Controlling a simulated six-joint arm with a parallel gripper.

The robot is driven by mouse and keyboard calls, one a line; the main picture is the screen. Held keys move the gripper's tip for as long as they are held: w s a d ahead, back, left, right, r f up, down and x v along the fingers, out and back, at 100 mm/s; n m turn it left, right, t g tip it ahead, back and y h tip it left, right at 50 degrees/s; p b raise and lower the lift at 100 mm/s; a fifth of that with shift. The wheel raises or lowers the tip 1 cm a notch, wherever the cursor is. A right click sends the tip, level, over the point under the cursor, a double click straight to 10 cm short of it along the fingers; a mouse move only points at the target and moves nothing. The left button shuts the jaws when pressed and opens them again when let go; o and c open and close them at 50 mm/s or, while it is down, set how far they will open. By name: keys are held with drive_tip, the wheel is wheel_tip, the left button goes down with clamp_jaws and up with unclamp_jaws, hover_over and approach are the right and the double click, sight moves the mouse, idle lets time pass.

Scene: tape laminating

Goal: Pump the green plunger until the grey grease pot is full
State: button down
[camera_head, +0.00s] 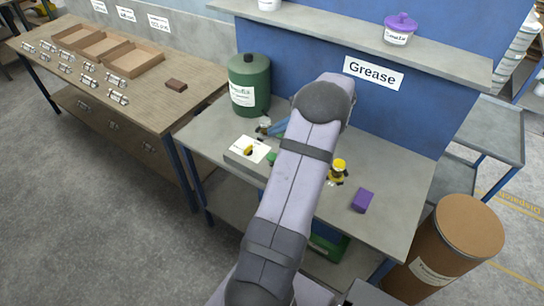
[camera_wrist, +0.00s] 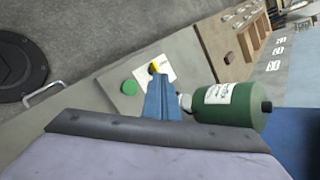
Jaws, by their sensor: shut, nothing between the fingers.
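A green round plunger top (camera_wrist: 130,87) sits on a grey block in the wrist view. In the head view only a small green part (camera_head: 271,158) shows beside my arm. My blue gripper (camera_wrist: 161,78) is shut and empty, to the right of the plunger in the wrist view and apart from it. In the head view its blue fingers (camera_head: 279,127) are partly hidden by my arm. A small grey piece (camera_wrist: 185,102) beside the green canister may be the grease pot; it also shows in the head view (camera_head: 264,123). Its fill level cannot be seen.
The green canister (camera_head: 249,85) stands at the bench's back left. A white card (camera_head: 245,151) with a yellow item lies left of my arm. A yellow-black item (camera_head: 339,169) and a purple block (camera_head: 363,200) are on the right. A shelf (camera_head: 300,22) runs behind.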

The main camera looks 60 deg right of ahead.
sight(272, 156)
drive_tip(key=shift+f+b, duration=2.65)
drive_tip(key=shift+f, duration=1.45)
drive_tip(key=shift+f, duration=0.15)
drive_tip(key=shift+f+b, duration=0.3)
drive_tip(key=shift+b, duration=0.05)
drive_tip(key=shift+f+b, duration=0.9)
drive_tip(key=shift+f, duration=0.45)
drive_tip(key=shift+r, duration=0.1)
idle(0.5)
drive_tip(key=shift+r+p, duration=1.2)
drive_tip(key=shift+r, duration=0.5)
drive_tip(key=shift+r, duration=0.1)
